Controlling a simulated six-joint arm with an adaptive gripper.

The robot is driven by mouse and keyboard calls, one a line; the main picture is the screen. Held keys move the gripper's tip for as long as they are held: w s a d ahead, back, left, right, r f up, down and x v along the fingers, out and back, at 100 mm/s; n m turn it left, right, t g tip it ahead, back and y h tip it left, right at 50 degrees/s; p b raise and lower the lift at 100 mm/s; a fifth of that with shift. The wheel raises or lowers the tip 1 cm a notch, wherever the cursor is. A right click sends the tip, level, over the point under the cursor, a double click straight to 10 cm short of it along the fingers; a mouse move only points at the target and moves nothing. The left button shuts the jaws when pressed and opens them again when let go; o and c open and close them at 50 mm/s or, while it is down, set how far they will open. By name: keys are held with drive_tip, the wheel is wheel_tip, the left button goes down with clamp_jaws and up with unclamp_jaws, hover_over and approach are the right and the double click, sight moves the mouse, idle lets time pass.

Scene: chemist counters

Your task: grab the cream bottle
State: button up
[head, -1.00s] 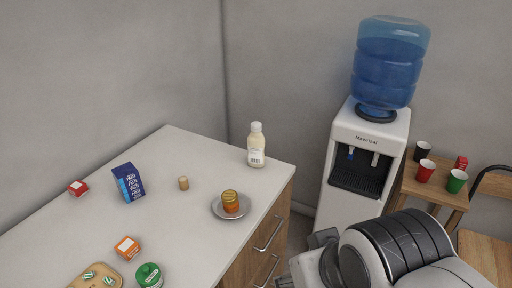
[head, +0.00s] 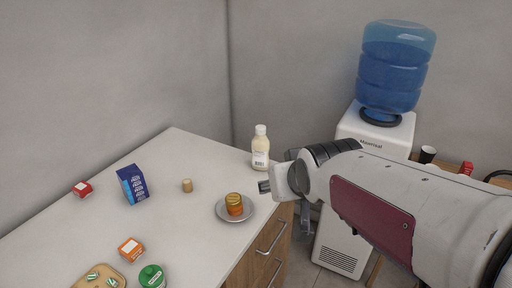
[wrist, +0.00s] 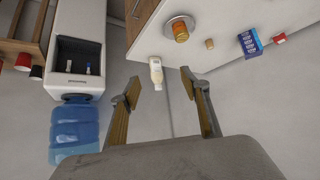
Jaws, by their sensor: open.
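The cream bottle (head: 260,148) stands upright near the back right corner of the counter in the head view. It has a white cap, a pale cream body and a label. In the wrist view the cream bottle (wrist: 156,74) shows beyond the fingertips, between the two fingers and nearer the left one. My gripper (wrist: 159,80) is open and empty, its fingers spread wide. In the head view my arm reaches in from the right, with the wrist just right of the bottle and apart from it. My fingers are mostly hidden there.
A metal plate (head: 221,212) with an orange jar (head: 234,204) sits in front of the bottle. A cork-coloured cylinder (head: 187,185), a blue box (head: 132,184) and small cartons stand further left. A water dispenser (head: 374,133) stands right of the counter. The counter around the bottle is clear.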

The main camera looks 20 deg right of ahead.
drive_tip(key=w+d+t, duration=0.2)
drive_tip(key=w, duration=1)
drive_tip(key=t, duration=0.4)
approach(262, 135)
wheel_tip(262, 135, up, 4)
drive_tip(key=s+a, duration=0.2)
drive_tip(key=shift+w+d+f+t, duration=0.4)
drive_tip(key=shift+w+f+t, duration=0.1)
drive_tip(key=shift+w+f, duration=0.55)
drive_tip(key=shift+w+d+f+t, duration=0.4)
drive_tip(key=shift+w+f+t, duration=0.1)
drive_tip(key=shift+w+f, duration=0.5)
drive_tip(key=shift+w+d+f+t, duration=0.45)
drive_tip(key=shift+w+f, duration=0.45)
drive_tip(key=shift+f, duration=0.25)
drive_tip(key=shift+w, duration=0.1)
drive_tip(key=shift+w, duration=1.2)
drive_tip(key=shift+w, duration=2.6)
